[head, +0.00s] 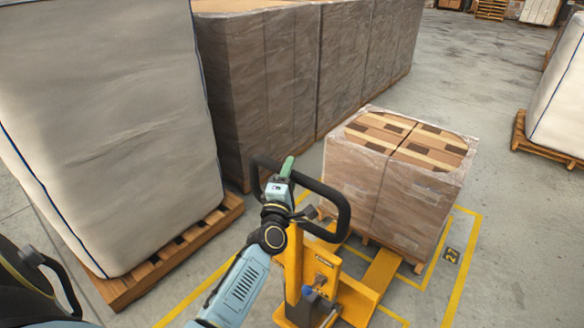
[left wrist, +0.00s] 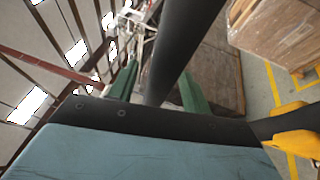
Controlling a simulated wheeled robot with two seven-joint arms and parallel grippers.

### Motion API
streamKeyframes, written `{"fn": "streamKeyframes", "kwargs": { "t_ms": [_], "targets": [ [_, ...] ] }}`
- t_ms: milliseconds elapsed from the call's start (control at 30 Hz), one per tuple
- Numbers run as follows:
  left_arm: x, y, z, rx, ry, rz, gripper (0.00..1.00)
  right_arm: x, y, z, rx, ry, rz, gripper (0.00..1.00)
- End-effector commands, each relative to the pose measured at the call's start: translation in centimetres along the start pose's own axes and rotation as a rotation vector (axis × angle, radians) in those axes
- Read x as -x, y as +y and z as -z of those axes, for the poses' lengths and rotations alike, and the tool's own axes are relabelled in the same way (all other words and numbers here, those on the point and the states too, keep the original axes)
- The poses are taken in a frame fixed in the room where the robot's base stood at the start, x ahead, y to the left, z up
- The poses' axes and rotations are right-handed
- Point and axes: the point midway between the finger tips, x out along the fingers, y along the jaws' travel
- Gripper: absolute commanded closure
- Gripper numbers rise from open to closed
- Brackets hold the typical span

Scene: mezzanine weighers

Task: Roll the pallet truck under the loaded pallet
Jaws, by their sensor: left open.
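The yellow pallet truck (head: 352,293) stands in front of the loaded pallet, its black loop handle (head: 343,215) rising toward me. The load (head: 372,190) is several cartons in clear wrap on a wooden pallet (head: 415,265). A fork (head: 382,268) runs toward the pallet's near side; I cannot tell how far under it reaches. My left gripper (head: 284,172) is at the upper left of the handle. In the left wrist view its green fingers (left wrist: 162,88) stand apart, with the black handle bar (left wrist: 178,50) passing between them. My right gripper is not in view.
A tall white bulk bag (head: 105,130) on a pallet (head: 170,255) stands close at left. Wrapped stacks (head: 270,80) line up behind it. Another bag (head: 560,105) is at far right. Yellow floor lines (head: 462,270) frame the loaded pallet. The floor at right is clear.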

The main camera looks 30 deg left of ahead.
Motion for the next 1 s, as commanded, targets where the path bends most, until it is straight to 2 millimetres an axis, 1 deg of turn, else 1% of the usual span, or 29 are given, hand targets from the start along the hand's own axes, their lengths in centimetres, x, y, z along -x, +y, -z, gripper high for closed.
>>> {"fn": "streamKeyframes", "kwargs": {
  "t_ms": [33, 200, 500, 867, 900, 1000],
  "targets": [
    [-0.7, 0.0, 0.0, 0.0, -0.001, 0.0, 0.51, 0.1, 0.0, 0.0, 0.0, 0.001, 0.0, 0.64],
    [-1.8, 0.0, 0.0, -0.001, -0.001, 0.001, 0.51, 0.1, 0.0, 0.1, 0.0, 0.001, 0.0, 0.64],
    [-1.9, -0.1, 0.0, -0.001, -0.001, 0.001, 0.51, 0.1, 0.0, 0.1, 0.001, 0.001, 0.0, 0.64],
    [-1.9, -0.1, 0.0, -0.001, -0.001, 0.001, 0.99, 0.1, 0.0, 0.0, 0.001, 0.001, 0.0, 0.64],
    [-1.9, -0.1, 0.0, -0.001, -0.001, 0.001, 1.0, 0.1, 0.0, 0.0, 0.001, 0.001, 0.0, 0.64],
    [-1.9, -0.1, 0.0, -0.001, -0.001, 0.001, 1.0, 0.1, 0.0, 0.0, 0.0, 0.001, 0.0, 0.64]
  ]
}}
